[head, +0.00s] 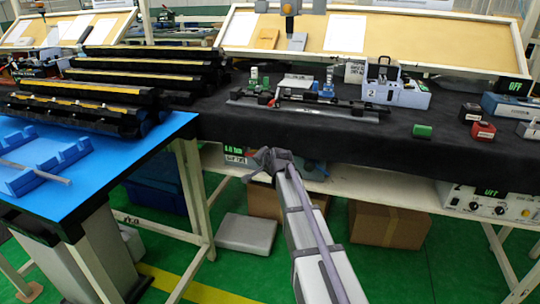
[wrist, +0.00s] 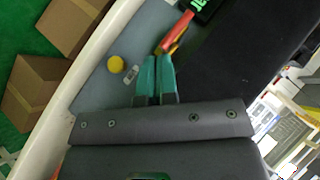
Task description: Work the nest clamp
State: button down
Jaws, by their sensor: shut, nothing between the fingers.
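A long dark fixture (head: 300,104) lies on the black-covered bench in the head view, with small green and blue parts standing on it. I cannot tell for sure which part is the nest clamp. My gripper (head: 272,158) is at the bench's front edge, in front of the fixture and apart from it. In the wrist view, the two teal fingers of my gripper (wrist: 157,78) lie side by side, shut and empty. The fixture is not recognizable in the wrist view.
A grey boxy device (head: 400,93), a green block (head: 422,131) and a red block (head: 483,131) are right of the fixture. The wrist view shows a red-and-yellow handled item (wrist: 178,30) and a yellow disc (wrist: 116,64).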

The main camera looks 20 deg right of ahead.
jog(key=w+a+f+m+t+b, duration=0.3)
jog(key=a+f+m+t+b, duration=0.1)
jog(key=m, duration=0.2)
jog(key=s+d+r+m+t+h, duration=0.25)
jog(key=r+m+h, duration=0.4)
jog(key=m, duration=0.45)
jog(key=s+d+r+m+t+h, duration=0.1)
jog(key=d+r+m+t+h, duration=0.2)
jog(key=r+m+h, duration=0.65)
jog(key=w+d+r+y+p, duration=0.1)
jog(key=w, duration=0.1)
jog(key=w+d+r+m+y+p, duration=0.1)
jog(key=w+p, duration=0.1)
jog(key=w, duration=0.1)
jog(key=w+d+r+m+y+p, duration=0.1)
jog(key=w+p, duration=0.1)
jog(key=shift+w+d+y, duration=0.35)
jog(key=shift+w+y, duration=0.05)
jog(key=shift+p, duration=0.3)
